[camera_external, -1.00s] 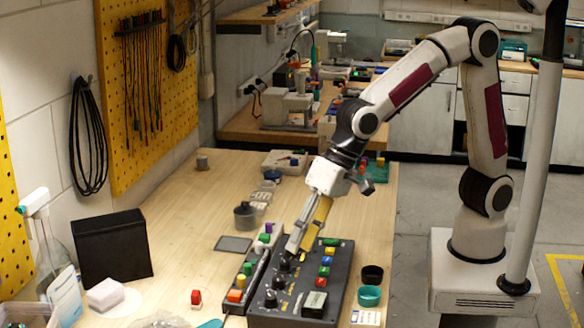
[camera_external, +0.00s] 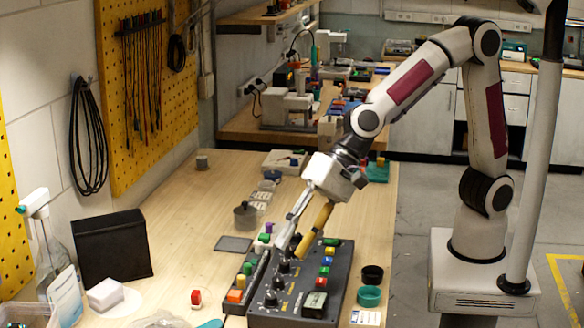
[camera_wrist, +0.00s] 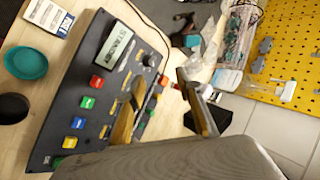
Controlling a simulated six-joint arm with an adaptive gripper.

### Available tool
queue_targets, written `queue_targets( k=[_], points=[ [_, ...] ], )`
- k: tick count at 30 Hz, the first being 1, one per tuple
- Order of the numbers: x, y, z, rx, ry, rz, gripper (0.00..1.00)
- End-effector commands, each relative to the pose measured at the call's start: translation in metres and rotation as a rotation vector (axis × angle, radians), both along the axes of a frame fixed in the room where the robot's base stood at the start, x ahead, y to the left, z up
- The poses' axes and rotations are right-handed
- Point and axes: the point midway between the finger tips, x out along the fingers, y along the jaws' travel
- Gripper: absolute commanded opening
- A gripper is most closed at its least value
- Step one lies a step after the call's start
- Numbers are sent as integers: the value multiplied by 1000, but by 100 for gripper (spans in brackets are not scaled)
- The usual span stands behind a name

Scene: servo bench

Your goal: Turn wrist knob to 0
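The dark control panel (camera_external: 318,285) lies on the wooden bench with a column of black knobs along its left side. A near knob (camera_external: 271,298) and the ones behind it stand upright; their labels are too small to read, so I cannot tell which is the wrist knob. My gripper (camera_external: 291,249) points down over the knobs at the panel's far half. Its two fingers are apart, with a dark knob (camera_external: 295,240) partly hidden between or behind them. In the wrist view the panel (camera_wrist: 62,108) shows a lit display (camera_wrist: 118,44) and one black knob (camera_wrist: 149,60); the fingers hide others.
Coloured buttons (camera_external: 326,260) line the panel's middle. A strip with coloured blocks (camera_external: 236,296) lies along its left.

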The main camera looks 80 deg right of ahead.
Motion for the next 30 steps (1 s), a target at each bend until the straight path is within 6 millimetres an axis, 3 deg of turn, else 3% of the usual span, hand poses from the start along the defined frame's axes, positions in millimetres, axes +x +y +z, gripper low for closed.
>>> queue_targets(
  k=[30],
  points=[
    [17,7,20,225,43,-250,35]
  ],
)
